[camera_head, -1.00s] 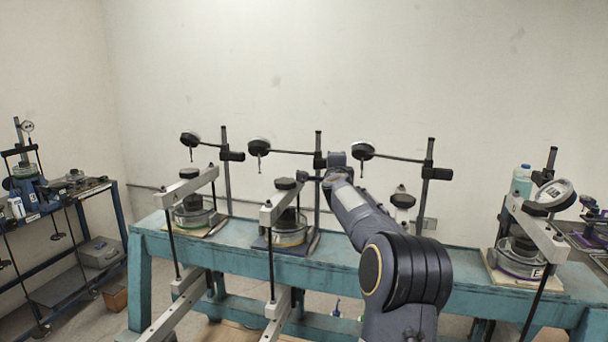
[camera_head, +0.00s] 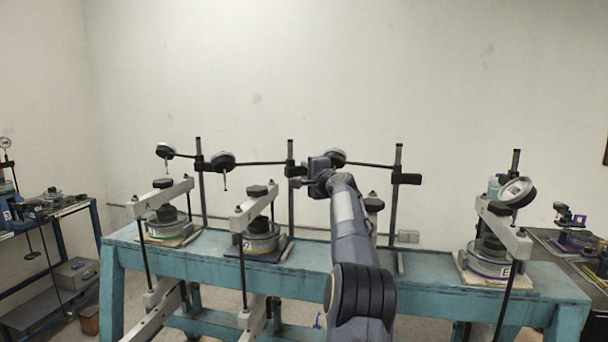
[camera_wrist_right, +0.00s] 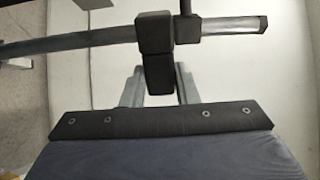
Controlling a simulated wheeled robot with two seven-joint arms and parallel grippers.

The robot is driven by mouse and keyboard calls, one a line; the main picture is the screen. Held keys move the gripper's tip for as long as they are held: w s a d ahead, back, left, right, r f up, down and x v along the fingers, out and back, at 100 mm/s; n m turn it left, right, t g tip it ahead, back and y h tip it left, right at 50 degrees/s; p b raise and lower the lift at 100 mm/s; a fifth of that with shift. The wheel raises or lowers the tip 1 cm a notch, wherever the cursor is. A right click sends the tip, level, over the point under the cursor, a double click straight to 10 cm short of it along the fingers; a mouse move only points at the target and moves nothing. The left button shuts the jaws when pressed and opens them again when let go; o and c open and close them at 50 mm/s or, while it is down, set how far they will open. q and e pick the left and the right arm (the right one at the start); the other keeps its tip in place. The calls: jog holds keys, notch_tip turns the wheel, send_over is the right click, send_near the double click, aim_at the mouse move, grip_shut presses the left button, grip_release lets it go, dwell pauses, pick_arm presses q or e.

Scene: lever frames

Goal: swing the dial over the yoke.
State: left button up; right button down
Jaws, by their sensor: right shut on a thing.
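The dial (camera_head: 222,160) is a dark round gauge with a thin stem pointing down. It sits on a rod from an upright post (camera_head: 291,205). The yoke (camera_head: 252,207) is a pale crossbeam with a black knob on top. The dial is above and left of that knob in the head view. My right gripper (camera_head: 302,173) is at the post's clamp. In the right wrist view its fingers (camera_wrist_right: 160,88) are shut on a black block of the clamp (camera_wrist_right: 155,72). The exact contact is hidden in the head view. My left gripper is not in view.
Similar frames stand on the teal bench (camera_head: 420,272): one at left with its dial (camera_head: 165,150), one at right with a tilted dial (camera_head: 516,192). Another dial (camera_head: 337,156) is partly behind my right arm. A side shelf (camera_head: 50,285) stands at left.

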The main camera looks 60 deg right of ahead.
dwell(0.4)
jog(key=c, duration=1.1)
grip_release()
